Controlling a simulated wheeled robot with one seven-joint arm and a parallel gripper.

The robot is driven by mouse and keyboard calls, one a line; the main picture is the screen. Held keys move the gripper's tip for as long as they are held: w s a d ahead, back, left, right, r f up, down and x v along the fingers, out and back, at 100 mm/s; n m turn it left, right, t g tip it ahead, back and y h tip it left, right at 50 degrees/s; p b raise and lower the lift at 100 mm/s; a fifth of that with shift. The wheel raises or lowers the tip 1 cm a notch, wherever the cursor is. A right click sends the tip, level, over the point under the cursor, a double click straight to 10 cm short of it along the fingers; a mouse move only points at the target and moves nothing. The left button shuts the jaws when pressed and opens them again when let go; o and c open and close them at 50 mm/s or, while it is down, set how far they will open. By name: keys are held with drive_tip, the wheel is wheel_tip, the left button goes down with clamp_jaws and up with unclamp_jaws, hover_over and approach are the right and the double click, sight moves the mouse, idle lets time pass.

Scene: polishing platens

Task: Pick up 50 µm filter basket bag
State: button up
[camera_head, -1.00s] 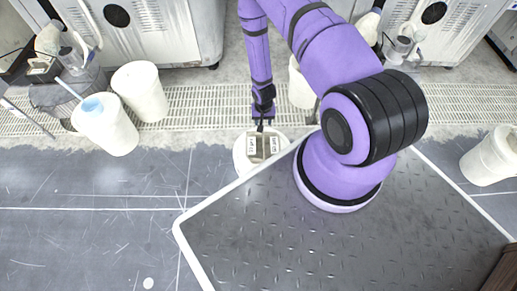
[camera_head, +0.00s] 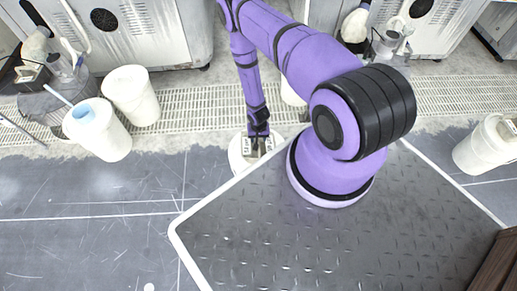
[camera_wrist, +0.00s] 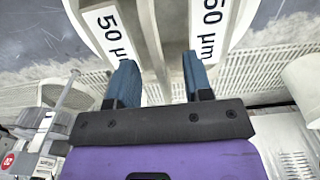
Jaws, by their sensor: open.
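The 50 µm filter basket bag shows in the wrist view as pale walls with two white "50 µm" labels (camera_wrist: 110,32), one on each side; the right label's first digit is partly cut off. In the head view its labelled top (camera_head: 246,146) sits in the mouth of a white round bucket (camera_head: 236,158), partly hidden by my gripper. My gripper (camera_head: 258,150) is over the middle of it, pointing down. In the wrist view, my gripper's two blue fingers (camera_wrist: 159,72) are open, with pale upright strips of the bag between them. I cannot tell whether they touch.
White buckets (camera_head: 131,98) stand at the left on a floor grating (camera_head: 190,100); another (camera_head: 485,148) stands at the far right. Grey machine cabinets (camera_head: 140,40) line the back. Open dark floor (camera_head: 90,215) lies at the front left.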

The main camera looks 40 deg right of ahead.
drive_tip(key=shift+w+f, duration=0.1)
drive_tip(key=shift+f, duration=1.6)
clamp_jaws()
drive_tip(key=shift+r, duration=0.1)
